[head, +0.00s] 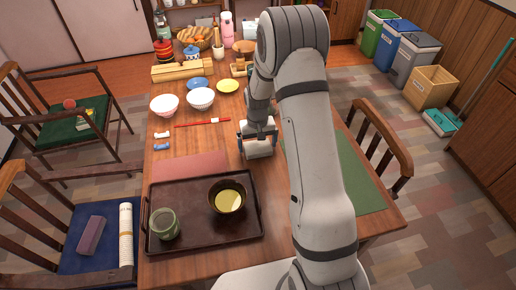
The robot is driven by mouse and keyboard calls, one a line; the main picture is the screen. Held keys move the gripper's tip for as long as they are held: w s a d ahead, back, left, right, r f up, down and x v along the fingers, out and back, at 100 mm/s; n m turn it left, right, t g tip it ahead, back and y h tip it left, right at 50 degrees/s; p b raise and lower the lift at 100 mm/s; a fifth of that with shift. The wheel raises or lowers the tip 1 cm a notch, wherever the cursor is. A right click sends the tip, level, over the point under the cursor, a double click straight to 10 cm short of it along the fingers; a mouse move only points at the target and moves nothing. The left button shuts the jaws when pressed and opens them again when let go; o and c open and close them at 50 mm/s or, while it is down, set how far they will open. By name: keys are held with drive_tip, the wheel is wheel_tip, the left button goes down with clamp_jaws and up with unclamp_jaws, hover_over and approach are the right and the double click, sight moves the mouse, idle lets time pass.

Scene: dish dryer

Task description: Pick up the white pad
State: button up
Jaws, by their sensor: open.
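I cannot tell for sure which thing is the white pad. A small white piece (162,135) lies on the left of the wooden table, just behind a small blue piece (161,146). Another small white piece (215,120) is at the red chopsticks (195,124). My gripper (257,154) points down over the middle of the table, right of the chopsticks and apart from these small pieces. It is open; its wrist and pale end hide the table beneath, and I see nothing held.
A dark tray (185,245) with a green cup (165,224) and a bowl (228,197) fills the front left. White bowls (164,104) and a yellow plate (228,86) stand behind. A green mat (360,185) lies right. Chairs flank the table.

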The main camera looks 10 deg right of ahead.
sight(258, 147)
drive_tip(key=shift+f, duration=0.35)
drive_tip(key=shift+c, duration=0.2)
drive_tip(key=c, duration=0.7)
wheel_tip(258, 147, up, 10)
drive_tip(key=shift+r, duration=0.1)
drive_tip(key=shift+c, duration=0.3)
